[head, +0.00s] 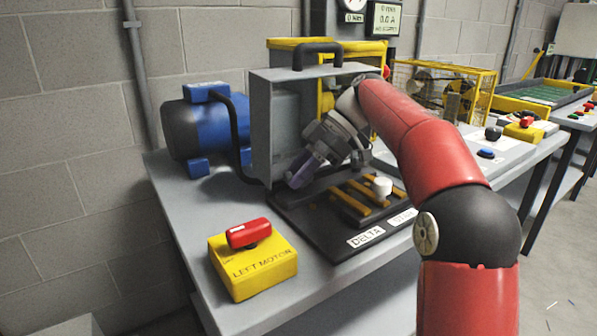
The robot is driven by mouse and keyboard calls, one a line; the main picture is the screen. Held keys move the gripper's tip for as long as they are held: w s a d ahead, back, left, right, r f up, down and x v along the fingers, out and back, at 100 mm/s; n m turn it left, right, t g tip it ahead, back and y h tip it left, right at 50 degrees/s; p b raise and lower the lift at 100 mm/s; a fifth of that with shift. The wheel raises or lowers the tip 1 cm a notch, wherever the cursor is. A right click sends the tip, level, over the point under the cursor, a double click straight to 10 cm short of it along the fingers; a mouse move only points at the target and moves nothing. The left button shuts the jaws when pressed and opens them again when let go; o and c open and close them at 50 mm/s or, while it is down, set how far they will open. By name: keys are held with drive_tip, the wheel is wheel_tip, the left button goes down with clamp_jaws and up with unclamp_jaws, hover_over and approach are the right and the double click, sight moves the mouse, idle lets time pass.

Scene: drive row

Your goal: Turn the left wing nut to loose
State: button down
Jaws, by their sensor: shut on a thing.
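A dark terminal board (283,207) lies on the grey table (185,215), with yellow bars (350,201) across it and the labels DELTA (366,237) and STAR (402,216) along its front edge. A white round piece (382,187) stands on its right part. My gripper (299,180) reaches down over the left end of the board, tilted, its fingers close together and shut. The left wing nut is hidden at the fingertips, so its angle cannot be told.
A grey box with a black handle (318,48) stands open right behind my gripper. A blue motor (205,130) is at the back left. A yellow LEFT MOTOR box (253,272) with a red switch (248,233) stands front left. A yellow cage (444,90) stands behind my arm.

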drive_tip(key=c, duration=1.2)
unclamp_jaws()
drive_tip(key=shift+c, duration=0.2)
drive_tip(key=v, duration=0.6)
drive_tip(key=shift+w+d+r, duration=0.1)
drive_tip(key=shift+w, duration=0.05)
drive_tip(key=shift+w+d+r, duration=0.1)
drive_tip(key=shift+d+r, duration=0.4)
